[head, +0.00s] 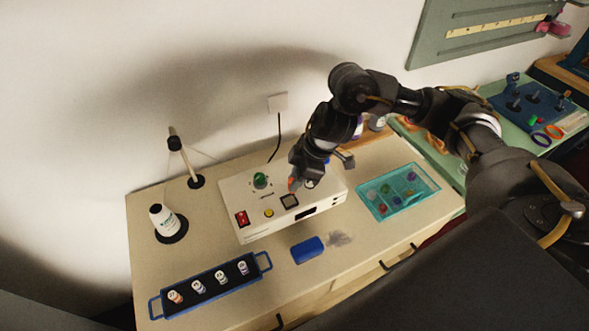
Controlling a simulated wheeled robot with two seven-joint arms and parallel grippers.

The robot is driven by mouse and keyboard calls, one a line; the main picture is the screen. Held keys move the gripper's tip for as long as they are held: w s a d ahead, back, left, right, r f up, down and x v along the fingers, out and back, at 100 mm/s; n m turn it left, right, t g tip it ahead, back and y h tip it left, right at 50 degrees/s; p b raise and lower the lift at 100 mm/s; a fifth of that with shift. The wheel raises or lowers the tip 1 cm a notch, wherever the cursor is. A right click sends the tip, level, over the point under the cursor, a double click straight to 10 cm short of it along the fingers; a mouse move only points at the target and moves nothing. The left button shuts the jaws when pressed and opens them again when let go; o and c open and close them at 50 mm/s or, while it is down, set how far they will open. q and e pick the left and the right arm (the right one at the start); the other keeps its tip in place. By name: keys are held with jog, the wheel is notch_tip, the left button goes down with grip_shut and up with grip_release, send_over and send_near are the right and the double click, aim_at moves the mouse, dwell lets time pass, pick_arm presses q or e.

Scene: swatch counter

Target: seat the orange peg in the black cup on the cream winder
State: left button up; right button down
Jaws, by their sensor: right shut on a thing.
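The cream winder (250,225) is a box on the counter with a green knob, a red switch, a yellow button and a dark square on its top. My right gripper (294,181) is over the right part of the winder's top. It is shut on the orange peg (292,185), and only a small orange part shows below the fingers. I cannot clearly make out the black cup; the gripper covers part of the winder's top there. Whether the peg touches the winder is too small to tell. My left gripper is not in view.
A blue-handled rack (262,261) with several vials stands at the front left. A white bottle (161,217) and a lamp-like stand (196,182) are at the left. A blue block (307,250) lies in front of the winder. A teal tray (372,207) is at the right.

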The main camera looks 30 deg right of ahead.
jog(key=shift+w+a+f, duration=0.1)
jog(key=shift+a, duration=0.15)
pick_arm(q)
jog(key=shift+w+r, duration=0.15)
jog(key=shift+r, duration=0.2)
pick_arm(e)
jog(key=shift+w+a+f, duration=0.1)
jog(key=shift+w+a, duration=0.05)
jog(key=shift+a, duration=0.05)
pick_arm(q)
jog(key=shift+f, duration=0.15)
pick_arm(e)
jog(key=shift+f, duration=0.15)
jog(key=shift+f+b, duration=1.7)
jog(key=shift+b, duration=0.5)
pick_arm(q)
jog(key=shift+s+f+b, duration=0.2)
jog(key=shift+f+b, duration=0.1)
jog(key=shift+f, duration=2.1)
pick_arm(e)
jog(key=shift+f, duration=0.8)
